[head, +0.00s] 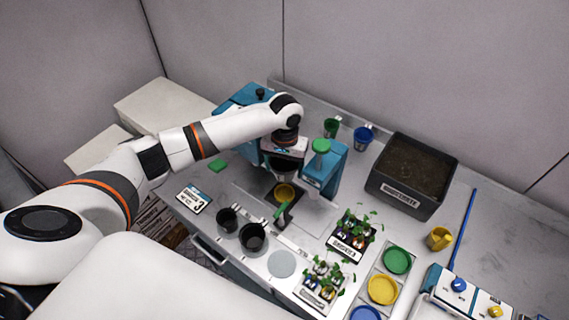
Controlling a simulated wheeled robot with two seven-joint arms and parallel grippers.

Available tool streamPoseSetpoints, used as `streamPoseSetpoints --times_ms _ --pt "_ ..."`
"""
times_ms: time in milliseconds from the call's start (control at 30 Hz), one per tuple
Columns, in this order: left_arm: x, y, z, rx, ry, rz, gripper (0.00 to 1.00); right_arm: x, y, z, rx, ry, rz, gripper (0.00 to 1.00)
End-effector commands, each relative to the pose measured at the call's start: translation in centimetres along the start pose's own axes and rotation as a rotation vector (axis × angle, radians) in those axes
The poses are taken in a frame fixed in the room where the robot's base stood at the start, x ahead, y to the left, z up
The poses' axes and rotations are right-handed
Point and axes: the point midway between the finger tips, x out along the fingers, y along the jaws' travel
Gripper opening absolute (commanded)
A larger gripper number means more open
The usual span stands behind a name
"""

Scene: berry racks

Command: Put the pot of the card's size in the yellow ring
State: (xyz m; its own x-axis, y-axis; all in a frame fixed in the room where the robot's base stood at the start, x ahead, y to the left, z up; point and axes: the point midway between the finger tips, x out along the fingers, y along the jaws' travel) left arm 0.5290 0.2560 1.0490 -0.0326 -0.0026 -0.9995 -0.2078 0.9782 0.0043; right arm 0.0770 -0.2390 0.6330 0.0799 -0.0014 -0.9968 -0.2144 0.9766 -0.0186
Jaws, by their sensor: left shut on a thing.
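My left gripper (284,153) points down at the middle of the bench beside the teal machine. It is shut on what looks like a dark pot (280,168), mostly hidden by the gripper. Below it is a small yellow round thing (284,192) by a dark square, with a green piece in front. Two black pots, a smaller one (227,221) and a larger one (252,238), stand upright at the front edge. A card (193,198) lies at the left; its print is too small to read. A yellow round dish or ring (382,290) sits at the right. My right gripper is out of view.
Green (397,260) and blue (365,314) rounds flank the yellow one. Two seedling trays (352,243) stand nearby. A dark soil box (408,206), a yellow cup (439,239) and a blue rod (463,228) are at the right. The teal machine (325,175) stands close to my gripper.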

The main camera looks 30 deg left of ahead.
Motion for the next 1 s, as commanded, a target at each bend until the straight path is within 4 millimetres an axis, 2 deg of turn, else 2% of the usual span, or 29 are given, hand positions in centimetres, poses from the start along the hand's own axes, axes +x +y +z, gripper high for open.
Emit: streamPoseSetpoints --times_ms 233,300,500,733,1000 --pt "2.3 0.0 0.0 0.001 0.002 0.001 0.52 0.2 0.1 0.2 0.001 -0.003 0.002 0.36" --pt "3.6 0.0 0.1 0.001 0.0 0.001 0.52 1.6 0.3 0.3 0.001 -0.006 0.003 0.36" --pt "5.7 0.0 0.2 0.001 -0.001 0.001 0.52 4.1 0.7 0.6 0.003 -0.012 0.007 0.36" --pt "7.5 0.0 0.2 0.0 0.002 0.0 0.52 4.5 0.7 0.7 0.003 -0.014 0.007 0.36" --pt "7.9 0.0 0.2 0.0 0.0 0.0 0.52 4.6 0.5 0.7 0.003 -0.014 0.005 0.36"
